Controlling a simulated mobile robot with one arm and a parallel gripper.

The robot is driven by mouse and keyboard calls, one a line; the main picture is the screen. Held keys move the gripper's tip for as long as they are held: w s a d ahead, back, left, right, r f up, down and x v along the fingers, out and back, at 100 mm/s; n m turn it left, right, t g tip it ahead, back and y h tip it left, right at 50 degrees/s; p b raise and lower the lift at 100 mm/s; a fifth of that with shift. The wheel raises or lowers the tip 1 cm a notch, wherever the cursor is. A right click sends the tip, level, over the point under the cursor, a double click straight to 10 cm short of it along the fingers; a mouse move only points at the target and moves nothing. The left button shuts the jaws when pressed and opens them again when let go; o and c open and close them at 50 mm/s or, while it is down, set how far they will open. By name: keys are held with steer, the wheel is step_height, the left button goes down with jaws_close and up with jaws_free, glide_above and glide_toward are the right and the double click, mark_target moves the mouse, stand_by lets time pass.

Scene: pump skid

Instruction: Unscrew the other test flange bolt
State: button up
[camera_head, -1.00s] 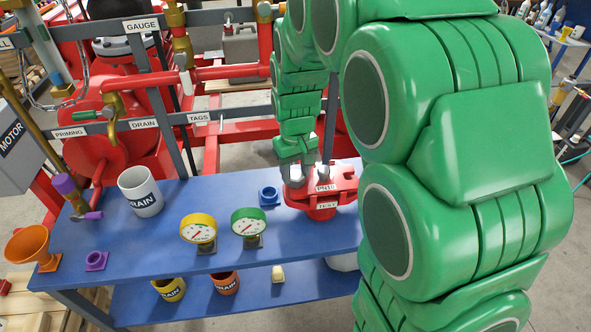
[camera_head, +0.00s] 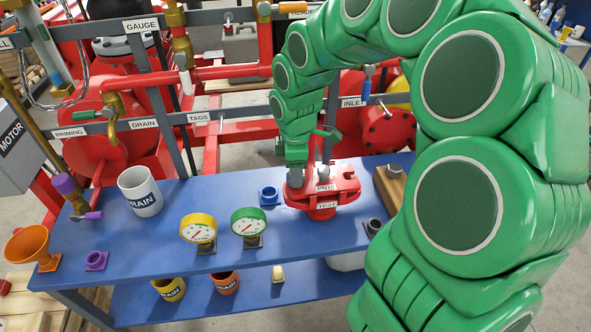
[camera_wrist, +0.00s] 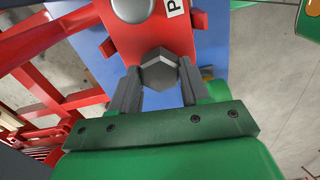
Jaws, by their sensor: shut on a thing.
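The red test flange (camera_head: 335,190) stands on the blue bench, with a "TEST" label on its front. A grey hex bolt head (camera_wrist: 159,69) shows on the flange in the wrist view. My gripper (camera_wrist: 158,88) has one finger on each side of this head and is shut on it. In the head view my gripper (camera_head: 296,176) is at the flange's left end and hides the bolt. A rounded silver piece (camera_wrist: 132,8) sits on the flange beyond the bolt; I cannot tell whether the bolt is still threaded in.
A wooden block (camera_head: 390,186) with a grey piece on top stands right of the flange. A blue ring fitting (camera_head: 269,195), a green gauge (camera_head: 248,222), a yellow gauge (camera_head: 198,229) and a white mug (camera_head: 141,192) stand to the left. Red pipework (camera_head: 225,71) runs behind.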

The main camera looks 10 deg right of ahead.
steer(key=o, duration=1.1)
steer(key=shift+o, duration=0.2)
steer(key=shift+r, duration=0.1)
steer(key=shift+r, duration=3.85)
